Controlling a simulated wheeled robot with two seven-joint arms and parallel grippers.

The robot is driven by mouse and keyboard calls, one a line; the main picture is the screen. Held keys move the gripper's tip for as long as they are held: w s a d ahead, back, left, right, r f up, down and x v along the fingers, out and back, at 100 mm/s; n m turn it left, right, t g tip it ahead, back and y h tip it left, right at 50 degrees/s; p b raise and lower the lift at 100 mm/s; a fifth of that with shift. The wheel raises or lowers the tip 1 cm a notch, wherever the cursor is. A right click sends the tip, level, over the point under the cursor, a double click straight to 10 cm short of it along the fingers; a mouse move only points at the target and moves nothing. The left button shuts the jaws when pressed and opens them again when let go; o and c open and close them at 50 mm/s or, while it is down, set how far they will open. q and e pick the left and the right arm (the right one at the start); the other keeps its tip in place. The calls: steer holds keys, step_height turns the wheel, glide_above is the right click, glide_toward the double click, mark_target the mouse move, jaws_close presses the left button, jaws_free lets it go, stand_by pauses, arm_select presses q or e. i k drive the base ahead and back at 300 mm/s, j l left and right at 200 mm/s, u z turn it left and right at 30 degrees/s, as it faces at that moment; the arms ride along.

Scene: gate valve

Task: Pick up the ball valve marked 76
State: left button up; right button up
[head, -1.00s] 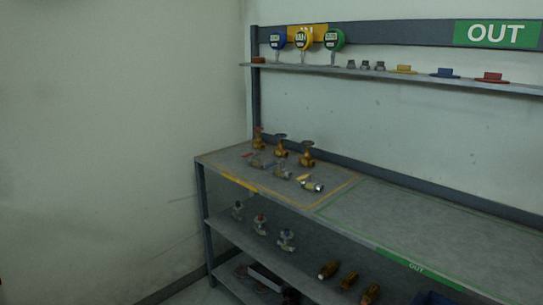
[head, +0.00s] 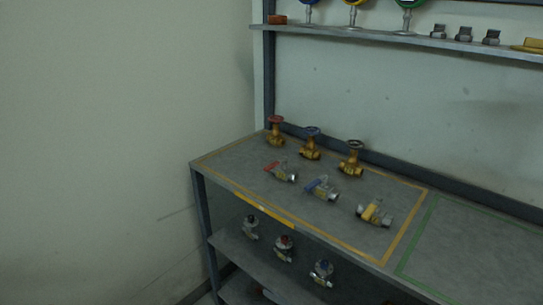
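Three ball valves with lever handles lie in a row on the workbench top: one with a red handle (head: 281,171), one with a blue handle (head: 322,189) and one with a yellow handle (head: 374,213). Markings on them are too small to read, so I cannot tell which is 76. Behind them stand three brass gate valves with round handwheels: red (head: 275,131), blue (head: 311,144) and dark (head: 351,159). Neither of my grippers is in view.
The bench top (head: 235,160) has a yellow-outlined area around the valves and a bare green-outlined area (head: 470,250) to the right. Several valves (head: 284,248) stand on the shelf below. An upper shelf (head: 400,39) holds gauges and fittings. A wall is at left.

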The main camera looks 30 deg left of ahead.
mark_target(283, 172)
steer(key=i+j, duration=0.15)
steer(key=j, duration=0.25)
steer(key=i+j, duration=0.2)
steer(key=j, duration=0.15)
steer(key=i+j, duration=0.15)
steer(key=j, duration=0.25)
